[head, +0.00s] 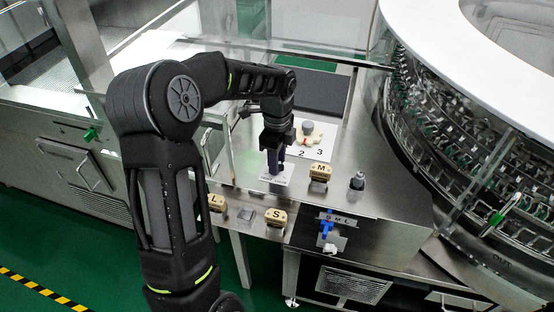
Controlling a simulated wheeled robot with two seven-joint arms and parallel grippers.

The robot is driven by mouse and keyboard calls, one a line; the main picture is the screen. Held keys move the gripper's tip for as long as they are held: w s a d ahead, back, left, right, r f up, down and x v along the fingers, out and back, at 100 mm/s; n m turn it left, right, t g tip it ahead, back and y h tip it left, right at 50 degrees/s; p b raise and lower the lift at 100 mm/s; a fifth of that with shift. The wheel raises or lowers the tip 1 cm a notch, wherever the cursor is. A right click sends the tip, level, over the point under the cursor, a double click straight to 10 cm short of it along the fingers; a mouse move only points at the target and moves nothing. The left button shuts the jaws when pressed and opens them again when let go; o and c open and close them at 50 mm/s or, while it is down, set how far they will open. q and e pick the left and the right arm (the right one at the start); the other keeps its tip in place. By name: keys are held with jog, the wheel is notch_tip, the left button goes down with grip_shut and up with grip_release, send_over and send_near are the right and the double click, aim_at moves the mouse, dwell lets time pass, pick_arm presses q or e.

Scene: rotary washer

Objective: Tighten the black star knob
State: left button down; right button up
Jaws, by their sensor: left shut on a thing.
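My left gripper (274,168) points straight down over a small white label plate (277,181) on the steel worktop. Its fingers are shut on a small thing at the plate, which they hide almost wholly. By its place this looks like the black star knob, but its star shape cannot be made out. The gripper is upright and low, close to the plate. My right gripper is not in view.
A white card with numbers (318,154) and a beige dial with a grey knob (308,130) lie behind. Lettered blocks M (320,173), S (276,217) and L (216,203) stand nearby. A dark peg (357,181) is to the right, before the rotary washer (430,110).

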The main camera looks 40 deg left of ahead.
pick_arm(q)
jog(key=c, duration=1)
grip_release()
jog(key=shift+r, duration=0.1)
notch_tip(320, 180, up, 8)
jog(key=shift+f+b, duration=0.1)
jog(key=shift+b, duration=0.35)
jog(key=shift+d+r, duration=0.15)
jog(key=shift+r, duration=0.05)
jog(key=shift+w+a+f, duration=0.15)
jog(key=shift+a+f, duration=0.05)
jog(key=shift+f, duration=0.1)
jog(key=shift+d, duration=0.1)
